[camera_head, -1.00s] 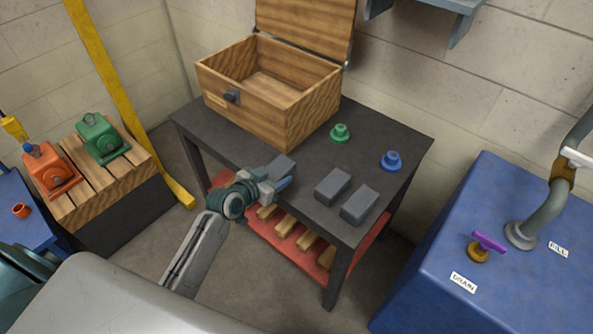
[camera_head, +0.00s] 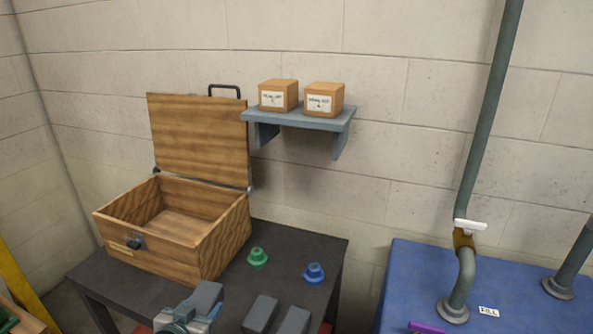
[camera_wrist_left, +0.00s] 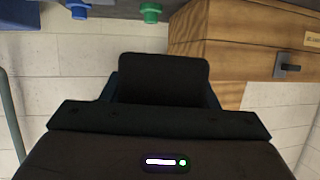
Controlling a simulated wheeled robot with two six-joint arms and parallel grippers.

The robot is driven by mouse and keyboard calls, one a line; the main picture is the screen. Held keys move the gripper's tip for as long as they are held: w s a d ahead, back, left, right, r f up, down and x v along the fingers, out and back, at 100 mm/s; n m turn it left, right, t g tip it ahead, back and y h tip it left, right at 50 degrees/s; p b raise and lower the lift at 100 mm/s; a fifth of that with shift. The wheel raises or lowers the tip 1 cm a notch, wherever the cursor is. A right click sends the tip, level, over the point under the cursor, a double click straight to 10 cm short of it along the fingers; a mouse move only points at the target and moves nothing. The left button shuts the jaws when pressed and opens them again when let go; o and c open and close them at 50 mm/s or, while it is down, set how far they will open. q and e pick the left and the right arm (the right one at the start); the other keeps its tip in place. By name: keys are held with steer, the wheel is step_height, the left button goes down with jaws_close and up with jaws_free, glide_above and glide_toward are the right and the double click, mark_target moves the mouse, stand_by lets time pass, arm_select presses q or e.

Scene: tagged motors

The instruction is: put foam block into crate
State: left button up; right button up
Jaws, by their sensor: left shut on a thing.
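The open wooden crate (camera_head: 172,235) stands on the dark table with its lid raised at the back. It is empty as far as I see, and its side also shows in the left wrist view (camera_wrist_left: 225,58). My left gripper (camera_head: 195,316) is at the bottom of the head view, shut on a grey foam block (camera_head: 207,296), in front of the crate's right corner. In the left wrist view the held block (camera_wrist_left: 163,78) is a dark shape between the fingers. Two more grey foam blocks (camera_head: 260,313) (camera_head: 293,321) lie on the table to the right. My right gripper is not in view.
A green knobbed part (camera_head: 257,257) and a blue one (camera_head: 314,273) stand on the table (camera_head: 300,240) right of the crate. A grey wall shelf (camera_head: 298,118) holds two labelled boxes. A blue tank (camera_head: 400,290) with pipes stands at the right.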

mark_target(206, 304)
arm_select(q)
steer(key=r, duration=0.1)
steer(key=d+r+n+y, duration=0.1)
steer(key=r, duration=0.1)
steer(key=r+y, duration=0.1)
steer(key=r, duration=0.1)
steer(key=shift+s+d+r+n, duration=0.15)
steer(key=shift+d+r+n, duration=0.1)
steer(key=shift+n, duration=0.15)
steer(key=shift+s+r+n, duration=0.15)
steer(key=shift+r+n, duration=0.15)
steer(key=shift+r, duration=0.25)
